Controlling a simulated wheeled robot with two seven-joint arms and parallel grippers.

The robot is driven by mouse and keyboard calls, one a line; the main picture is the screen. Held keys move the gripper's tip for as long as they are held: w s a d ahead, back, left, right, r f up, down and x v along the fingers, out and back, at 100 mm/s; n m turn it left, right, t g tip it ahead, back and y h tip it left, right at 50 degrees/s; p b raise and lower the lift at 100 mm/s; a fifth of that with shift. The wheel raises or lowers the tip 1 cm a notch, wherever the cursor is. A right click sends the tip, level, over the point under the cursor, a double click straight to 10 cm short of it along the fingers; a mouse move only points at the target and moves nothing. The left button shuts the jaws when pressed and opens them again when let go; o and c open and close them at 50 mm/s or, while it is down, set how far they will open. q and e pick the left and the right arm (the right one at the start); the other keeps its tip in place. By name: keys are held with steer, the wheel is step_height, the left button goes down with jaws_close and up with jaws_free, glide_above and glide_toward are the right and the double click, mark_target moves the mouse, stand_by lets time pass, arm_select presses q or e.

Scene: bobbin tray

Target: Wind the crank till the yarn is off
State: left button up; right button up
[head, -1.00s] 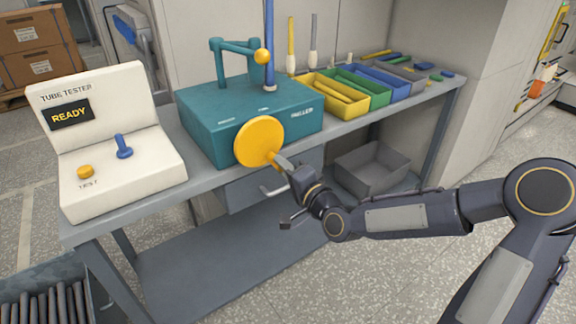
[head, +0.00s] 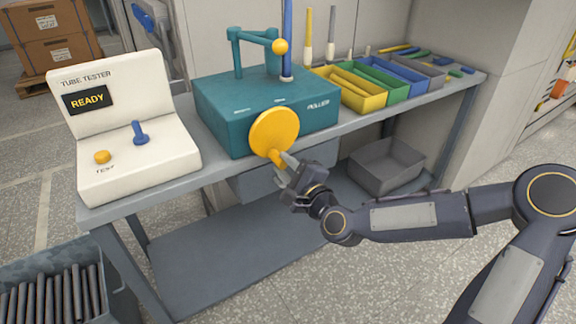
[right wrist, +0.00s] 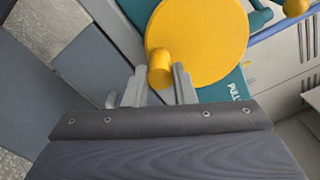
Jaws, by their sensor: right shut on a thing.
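The crank is a yellow disc (head: 272,128) on the front of a teal puller box (head: 215,115), with a short yellow handle (head: 276,157) near its lower edge. My right gripper (head: 284,162) is shut on this handle. In the right wrist view the handle (right wrist: 160,74) sits between the two grey fingers (right wrist: 158,88), in front of the disc (right wrist: 205,40). A blue rod (head: 287,40) stands upright on the box, its top out of frame. A teal arm with a yellow ball (head: 280,46) is beside it. I cannot make out any yarn. My left gripper is not in view.
A white tube tester (head: 135,172) reading READY stands left on the bench. Yellow (head: 352,98), green and blue bins stand right of the box. A grey bin (head: 388,165) is below the bench, and a crate of dark tubes (head: 30,270) is at lower left.

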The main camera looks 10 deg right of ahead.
steer(key=shift+a, duration=0.1)
stand_by(0.3)
steer(key=o, duration=1)
steer(key=shift+s, duration=0.1)
steer(key=p+v, duration=0.1)
steer(key=v, duration=0.6)
steer(key=shift+s+p, duration=0.3)
steer(key=shift+s, duration=0.05)
